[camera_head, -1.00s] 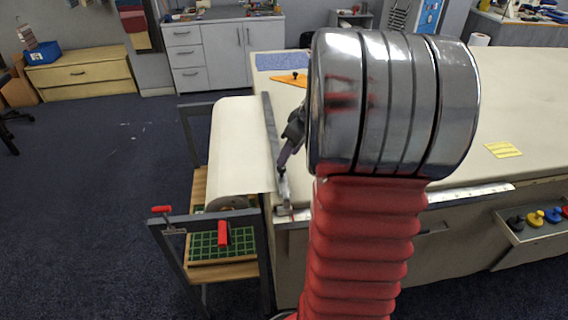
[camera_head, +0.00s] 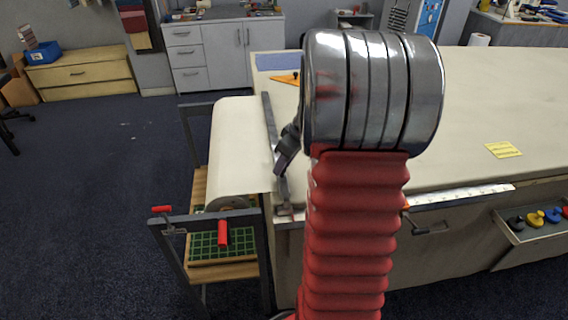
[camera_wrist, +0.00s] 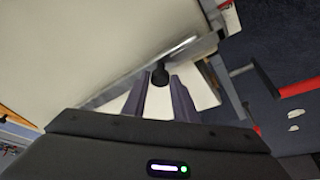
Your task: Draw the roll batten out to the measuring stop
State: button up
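The roll batten (camera_head: 270,128) is a grey bar across the pale cloth, near the table's left end; it also shows in the wrist view (camera_wrist: 192,50). A black knob (camera_wrist: 161,73) stands at the batten. My gripper (camera_head: 281,169) is low over the batten's near part in the head view. In the wrist view my gripper (camera_wrist: 160,79) has its two fingers apart, pointing at the knob, which appears between or just beyond the tips. I see no clear contact. A white measuring strip (camera_head: 462,195) runs along the table's front edge. A small orange piece (camera_head: 406,208) shows beside my arm, partly hidden.
A front tray (camera_head: 520,233) holds coloured knobs.

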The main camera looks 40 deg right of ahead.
grip_shut()
jog(key=shift+s+d, duration=0.1)
dwell(0.4)
